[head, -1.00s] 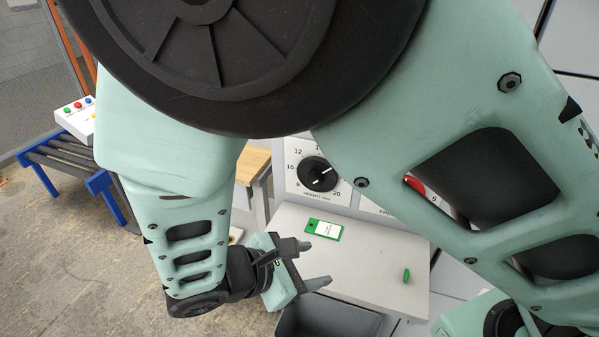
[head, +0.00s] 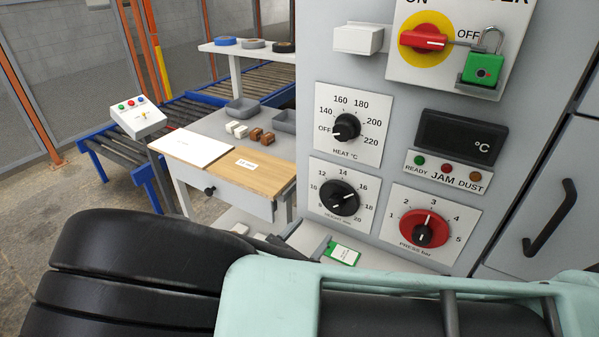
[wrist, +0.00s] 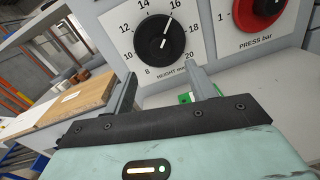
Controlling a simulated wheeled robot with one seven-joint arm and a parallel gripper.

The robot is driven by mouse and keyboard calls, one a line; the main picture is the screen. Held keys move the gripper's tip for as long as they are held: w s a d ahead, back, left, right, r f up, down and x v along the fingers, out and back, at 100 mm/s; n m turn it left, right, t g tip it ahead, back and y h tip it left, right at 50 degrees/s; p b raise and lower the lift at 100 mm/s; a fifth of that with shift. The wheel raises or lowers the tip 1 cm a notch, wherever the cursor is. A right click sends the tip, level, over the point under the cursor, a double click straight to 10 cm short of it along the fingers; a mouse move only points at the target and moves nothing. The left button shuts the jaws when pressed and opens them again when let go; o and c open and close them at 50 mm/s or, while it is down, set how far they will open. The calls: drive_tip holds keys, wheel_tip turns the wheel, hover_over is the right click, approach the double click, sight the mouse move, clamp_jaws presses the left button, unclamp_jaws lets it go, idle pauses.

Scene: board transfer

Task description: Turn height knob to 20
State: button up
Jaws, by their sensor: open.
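The height knob (head: 344,198) is a black round dial on a white plate, with numbers from 8 to 20. Its white pointer mark is near 16. In the wrist view the knob (wrist: 154,38) shows ahead of my gripper, above the gap between the fingers. My gripper (wrist: 164,85) is open, with one finger on each side and nothing between them. The fingertips appear apart from the knob. In the head view my arm covers the foreground and largely hides the gripper.
The heat dial (head: 346,127) is above and the red press knob (head: 423,230) is to the right. A green-and-white tag (head: 342,253) lies on the shelf below. A wooden-topped bench (head: 240,168) stands left. The green padlock (head: 483,68) hangs by the red switch.

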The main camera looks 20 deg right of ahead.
sight(333, 207)
drive_tip(key=p+x, duration=0.1)
drive_tip(key=x, duration=0.8)
drive_tip(key=shift+p, duration=0.3)
drive_tip(key=c, duration=1)
